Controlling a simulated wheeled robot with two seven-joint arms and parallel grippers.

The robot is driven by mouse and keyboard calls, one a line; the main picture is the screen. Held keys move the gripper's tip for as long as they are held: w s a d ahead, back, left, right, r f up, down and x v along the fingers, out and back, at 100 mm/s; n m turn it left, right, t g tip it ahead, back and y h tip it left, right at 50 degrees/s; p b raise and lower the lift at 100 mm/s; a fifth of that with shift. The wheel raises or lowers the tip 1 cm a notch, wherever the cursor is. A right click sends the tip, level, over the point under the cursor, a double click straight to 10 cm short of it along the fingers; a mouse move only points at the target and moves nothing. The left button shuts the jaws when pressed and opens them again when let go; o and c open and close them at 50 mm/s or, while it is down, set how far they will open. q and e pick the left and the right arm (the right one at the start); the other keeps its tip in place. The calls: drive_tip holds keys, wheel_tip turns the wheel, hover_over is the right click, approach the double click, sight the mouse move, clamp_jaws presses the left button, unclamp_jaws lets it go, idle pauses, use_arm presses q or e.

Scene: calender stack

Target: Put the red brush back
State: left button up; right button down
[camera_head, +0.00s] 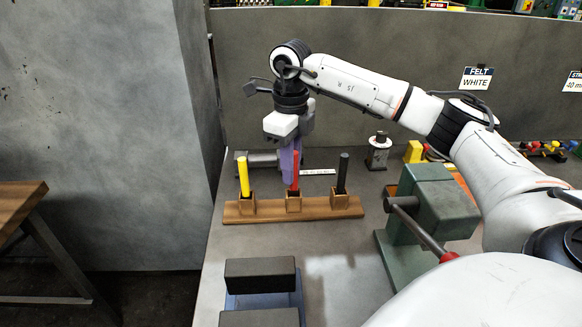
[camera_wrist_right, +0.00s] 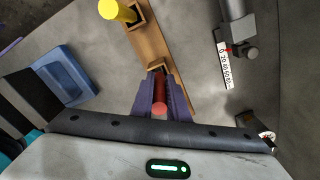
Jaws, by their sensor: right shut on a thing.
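The red brush (camera_head: 295,172) stands upright in the middle socket of a wooden rack (camera_head: 268,210). My right gripper (camera_head: 289,165) is above that socket, with its purple fingers shut on the red brush. In the right wrist view, the red brush (camera_wrist_right: 160,92) shows end-on between the fingers of my right gripper (camera_wrist_right: 160,98), over the wooden rack (camera_wrist_right: 150,42). A yellow brush (camera_head: 244,176) stands in the left socket and a black brush (camera_head: 342,172) in the right one. The brush's lower end is hidden in the socket. My left gripper is not in view.
A green vise (camera_head: 440,208) with a red-tipped handle stands right of the rack. Dark blocks on a blue tray (camera_head: 262,304) lie in front. A grey cylinder (camera_head: 262,160) and a white ruler (camera_head: 318,172) lie behind the rack.

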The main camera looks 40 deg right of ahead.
drive_tip(key=shift+f, duration=0.4)
idle(0.3)
drive_tip(key=c, duration=1.6)
unclamp_jaws()
drive_tip(key=shift+c, duration=0.2)
wheel_tip(320, 180, up, 10)
drive_tip(key=shift+r, duration=0.2)
